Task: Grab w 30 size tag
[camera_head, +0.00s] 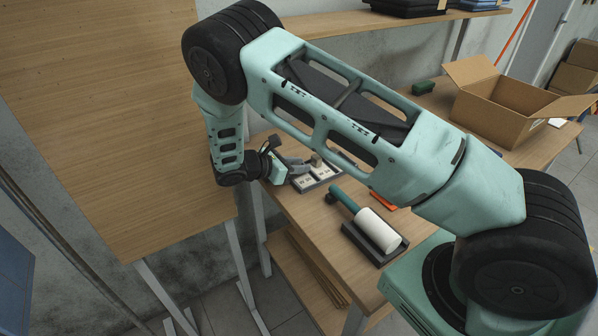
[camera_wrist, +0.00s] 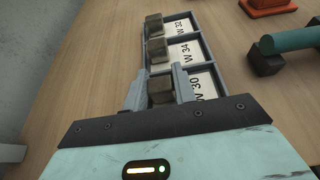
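A grey tray (camera_wrist: 168,40) with three compartments lies on the wooden table, its cards reading W 32, W 34 and W 30 from far to near. It also shows in the head view (camera_head: 318,181). A small grey-brown block, the W 30 size tag (camera_wrist: 160,92), is at the near compartment, beside the W 30 card (camera_wrist: 203,87). My gripper (camera_wrist: 158,80) has one finger on each side of this tag. Whether both fingers press on it is unclear. In the head view my gripper (camera_head: 290,165) is at the tray's left end, and my wrist partly covers it.
Similar blocks stand by the W 34 card (camera_wrist: 160,50) and W 32 card (camera_wrist: 154,24). A teal-handled white roller (camera_head: 376,229) lies in a dark holder right of the tray. An open cardboard box (camera_head: 500,112) stands farther right. A wooden panel (camera_head: 110,120) is at left.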

